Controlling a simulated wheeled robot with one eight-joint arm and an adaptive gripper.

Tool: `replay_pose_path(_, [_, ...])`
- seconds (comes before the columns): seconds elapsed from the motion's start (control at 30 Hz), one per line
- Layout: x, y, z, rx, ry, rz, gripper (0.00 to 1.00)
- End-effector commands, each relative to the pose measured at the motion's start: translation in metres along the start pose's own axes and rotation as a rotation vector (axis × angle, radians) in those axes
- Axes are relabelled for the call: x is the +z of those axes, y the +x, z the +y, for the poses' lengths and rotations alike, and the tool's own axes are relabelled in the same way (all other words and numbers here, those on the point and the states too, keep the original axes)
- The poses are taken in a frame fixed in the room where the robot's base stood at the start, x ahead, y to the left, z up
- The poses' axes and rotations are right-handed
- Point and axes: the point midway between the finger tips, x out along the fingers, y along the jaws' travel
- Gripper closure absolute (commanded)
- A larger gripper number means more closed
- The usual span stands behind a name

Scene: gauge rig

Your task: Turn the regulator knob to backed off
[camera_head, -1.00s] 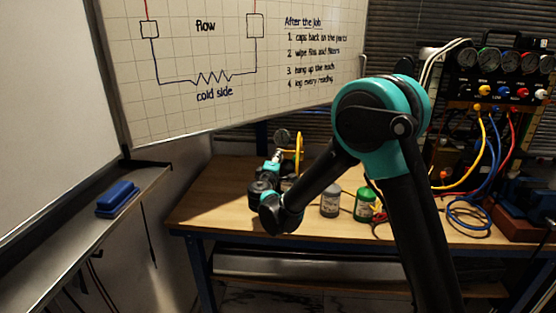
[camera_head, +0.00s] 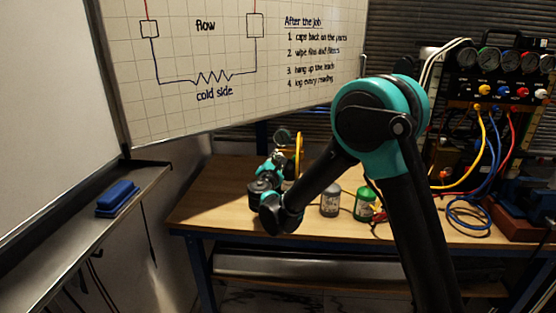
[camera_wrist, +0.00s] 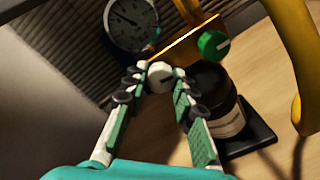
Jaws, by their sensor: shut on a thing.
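A pale round knob with a dark mark (camera_wrist: 160,76) sits in front of the yellow rig in the wrist view. My gripper (camera_wrist: 160,79) has its fingertips on both sides of this knob and is shut on it. The fingers hide parts of the knob's sides. A round white-faced gauge (camera_wrist: 131,22) with a dark needle is just above and left of it. The gauge also shows in the head view (camera_head: 283,137), behind my wrist. My wrist hides the knob there.
A green knob with a pale mark (camera_wrist: 213,44) is close to the right fingertip. A dark labelled bottle (camera_wrist: 217,100) stands right of the fingers. A yellow curved part (camera_wrist: 297,55) is at the far right. Two jars (camera_head: 330,201) (camera_head: 364,205) stand on the wooden bench (camera_head: 215,205).

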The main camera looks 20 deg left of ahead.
Motion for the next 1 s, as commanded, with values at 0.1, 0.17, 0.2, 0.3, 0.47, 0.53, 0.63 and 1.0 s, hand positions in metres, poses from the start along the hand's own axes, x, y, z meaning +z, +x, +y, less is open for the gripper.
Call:
replay_pose_path(0.1, [-0.0011,-0.0008,-0.0004,0.0,-0.063,0.003,1.0])
replay_pose_path(0.17, [-0.0011,-0.0008,-0.0004,0.0,-0.09,0.003,1.0])
replay_pose_path(0.2, [-0.0011,-0.0008,-0.0005,0.0,-0.105,0.003,1.0])
replay_pose_path(0.3, [-0.0011,-0.0008,-0.0006,0.0,-0.135,0.003,1.0])
replay_pose_path(0.47, [-0.0011,-0.0009,-0.0007,0.0,-0.162,0.003,1.0])
replay_pose_path(0.53, [-0.0011,-0.0009,-0.0007,0.0,-0.168,0.003,1.0])
replay_pose_path(0.63, [-0.0011,-0.0009,-0.0008,0.0,-0.171,0.003,1.0])
replay_pose_path(1.0, [-0.0009,-0.0007,-0.0008,-0.001,-0.17,0.002,0.62])
